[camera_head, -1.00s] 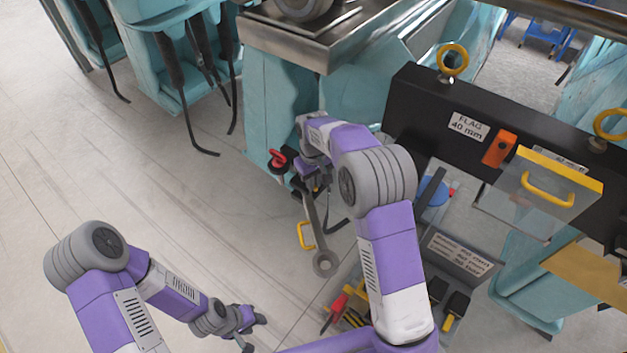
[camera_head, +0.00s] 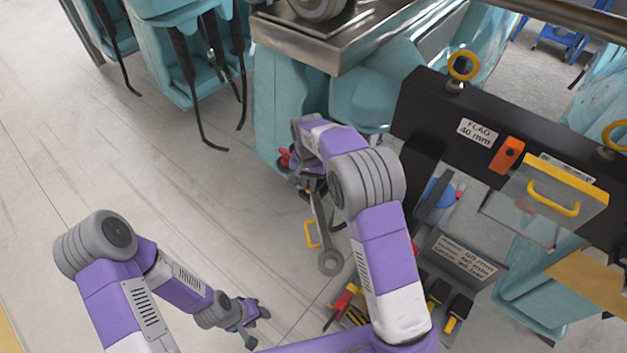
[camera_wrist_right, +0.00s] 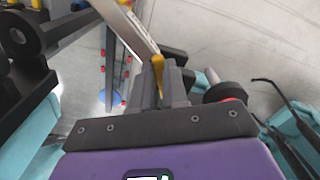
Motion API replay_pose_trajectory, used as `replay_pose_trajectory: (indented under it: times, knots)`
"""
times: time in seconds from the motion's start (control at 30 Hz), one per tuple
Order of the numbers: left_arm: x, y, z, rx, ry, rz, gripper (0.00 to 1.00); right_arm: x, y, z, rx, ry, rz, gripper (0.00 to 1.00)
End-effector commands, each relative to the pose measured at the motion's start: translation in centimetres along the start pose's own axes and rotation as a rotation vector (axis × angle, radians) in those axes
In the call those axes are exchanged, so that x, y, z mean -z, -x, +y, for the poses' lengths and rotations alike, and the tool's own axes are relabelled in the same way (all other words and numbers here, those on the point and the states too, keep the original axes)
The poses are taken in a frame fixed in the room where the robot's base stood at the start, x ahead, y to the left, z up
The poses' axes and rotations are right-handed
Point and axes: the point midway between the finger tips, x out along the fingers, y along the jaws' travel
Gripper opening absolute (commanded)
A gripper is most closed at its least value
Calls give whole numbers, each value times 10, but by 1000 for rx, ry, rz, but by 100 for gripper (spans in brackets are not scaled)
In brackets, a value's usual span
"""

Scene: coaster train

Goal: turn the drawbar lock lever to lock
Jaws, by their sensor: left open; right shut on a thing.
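My right gripper (camera_wrist_right: 168,80) is shut on a narrow yellow piece (camera_wrist_right: 158,66), which looks like the drawbar lock lever's grip. The rest of the lever is hidden by the fingers. A pale bar (camera_wrist_right: 128,25) runs up and left beyond it. In the head view my right gripper (camera_head: 306,180) is beside the teal post, largely hidden by its own wrist. A grey drawbar with a ring end (camera_head: 329,262) hangs just below it. A red part (camera_head: 284,158), partly covered, is at its left. My left gripper (camera_head: 256,326) is open and empty, low over the floor.
A black beam (camera_head: 420,115) with yellow eyebolts and a clear, yellow-handled cover (camera_head: 535,205) stands at right. A yellow handle (camera_head: 312,235) is beside the drawbar. Tools (camera_head: 345,305) lie below. A dark round knob (camera_wrist_right: 222,92) is close right of the right fingers. Floor at left is clear.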

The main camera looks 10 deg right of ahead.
Motion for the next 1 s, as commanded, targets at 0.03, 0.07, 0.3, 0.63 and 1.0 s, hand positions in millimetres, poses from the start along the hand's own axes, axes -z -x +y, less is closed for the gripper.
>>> replay_pose_trajectory:
  times: [0.03, 0.07, 0.3, 0.63, 1.0]
  knots:
    - [0, 2, 1, 0, 0, 0, 43, 0, 1, -3, -1, -43, 2, 0]
    - [0, 3, 1, 0, 0, 0, 43, 1, 2, -4, 0, -70, 2, 0]
    - [0, 8, 3, 0, 0, 0, 43, 2, 2, -13, 1, -264, 3, 0]
    - [0, 12, 4, 0, 0, 0, 43, 6, 1, -20, 2, -428, 4, 0]
    - [-1, 13, 5, 0, 0, 0, 43, 6, 1, -22, 2, -476, 3, 0]
